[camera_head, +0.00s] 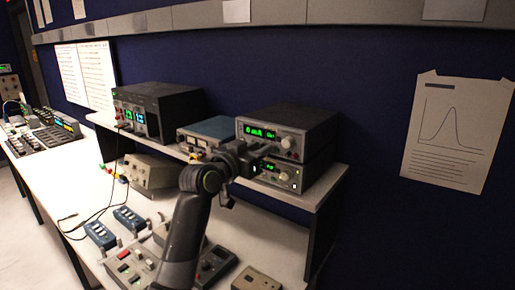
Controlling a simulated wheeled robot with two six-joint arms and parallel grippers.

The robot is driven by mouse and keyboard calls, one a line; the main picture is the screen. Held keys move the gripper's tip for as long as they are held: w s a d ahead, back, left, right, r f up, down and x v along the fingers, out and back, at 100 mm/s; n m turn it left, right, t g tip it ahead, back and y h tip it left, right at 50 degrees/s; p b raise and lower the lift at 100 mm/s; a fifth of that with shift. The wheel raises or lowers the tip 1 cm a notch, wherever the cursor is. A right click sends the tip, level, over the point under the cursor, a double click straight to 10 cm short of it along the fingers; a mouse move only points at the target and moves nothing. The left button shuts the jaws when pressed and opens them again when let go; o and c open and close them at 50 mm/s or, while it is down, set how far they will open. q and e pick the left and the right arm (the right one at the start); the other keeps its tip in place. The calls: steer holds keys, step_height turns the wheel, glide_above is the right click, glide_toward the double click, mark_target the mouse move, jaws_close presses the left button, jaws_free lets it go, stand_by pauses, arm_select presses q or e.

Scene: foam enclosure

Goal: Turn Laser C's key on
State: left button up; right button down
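Two stacked instruments with green displays stand on the raised shelf at the right: an upper unit (290,125) and a lower unit (308,170). No label naming Laser C is legible, and I cannot make out a key. My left gripper (258,155) is in front of the left part of this stack, near the seam between the units. It covers part of their front panels. I cannot tell whether it touches them, or whether its fingers are open or shut. My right gripper is not in view.
A blue-topped box (213,130) and a black instrument (158,108) share the shelf (310,198). Below, a beige box (150,172), blue handsets (128,218), a grey control box (130,265) and cables occupy the bench (265,235). Bare bench shows at the right.

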arm_select(q)
jaws_close()
steer(key=m+b, duration=0.8)
steer(key=m, duration=0.1)
steer(key=m+b, duration=0.8)
steer(key=b, duration=0.1)
steer(key=shift+s+d+f+m+b, duration=0.1)
steer(key=shift+f+m+b, duration=0.1)
steer(key=shift+m+b, duration=0.15)
steer(key=shift+m, duration=0.25)
stand_by(0.5)
